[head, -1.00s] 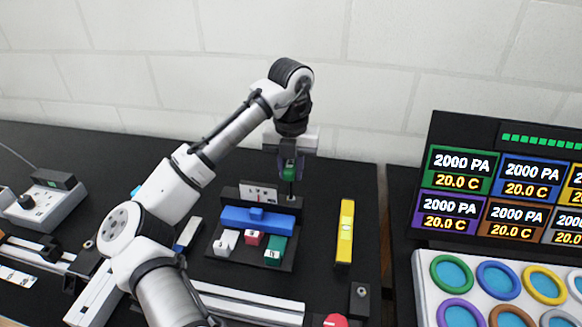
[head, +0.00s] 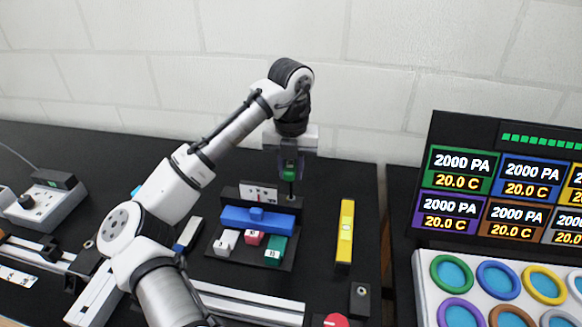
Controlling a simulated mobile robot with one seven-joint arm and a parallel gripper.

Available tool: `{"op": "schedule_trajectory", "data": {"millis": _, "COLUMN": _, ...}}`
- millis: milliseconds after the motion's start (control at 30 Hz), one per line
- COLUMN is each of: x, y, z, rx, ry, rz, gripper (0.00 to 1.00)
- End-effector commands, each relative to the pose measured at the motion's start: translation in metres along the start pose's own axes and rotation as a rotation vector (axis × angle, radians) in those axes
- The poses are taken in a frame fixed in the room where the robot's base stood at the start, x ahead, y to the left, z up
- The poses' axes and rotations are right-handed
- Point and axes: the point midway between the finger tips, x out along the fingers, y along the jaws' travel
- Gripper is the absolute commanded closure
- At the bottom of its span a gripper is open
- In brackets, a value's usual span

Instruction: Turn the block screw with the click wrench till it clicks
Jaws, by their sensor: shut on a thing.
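My gripper (head: 289,168) points down at the back of the black table. The tip's contact and the block screw are too small to make out. The blue bar (head: 240,220) lies across the rack, with a white, a red and a teal block (head: 274,250) in front of it.
A yellow level-like bar (head: 345,232) lies right of the rack. A small dark block with a hole (head: 360,298) and a red round part (head: 335,321) are near the front. Pale rails (head: 250,306) run along the front. A display panel (head: 500,180) and coloured rings stand at the right.

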Motion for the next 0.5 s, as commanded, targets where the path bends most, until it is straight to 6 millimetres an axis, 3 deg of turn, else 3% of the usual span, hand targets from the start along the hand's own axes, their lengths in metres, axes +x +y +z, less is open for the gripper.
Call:
{"op": "schedule_trajectory", "data": {"millis": 267, "x": 0.001, "y": 0.0, "z": 0.0, "rx": 0.0, "ry": 0.003, "rz": 0.0, "gripper": 1.0}}
{"op": "schedule_trajectory", "data": {"millis": 500, "x": -0.011, "y": 0.0, "z": 0.0, "rx": 0.0, "ry": 0.001, "rz": 0.001, "gripper": 1.0}}
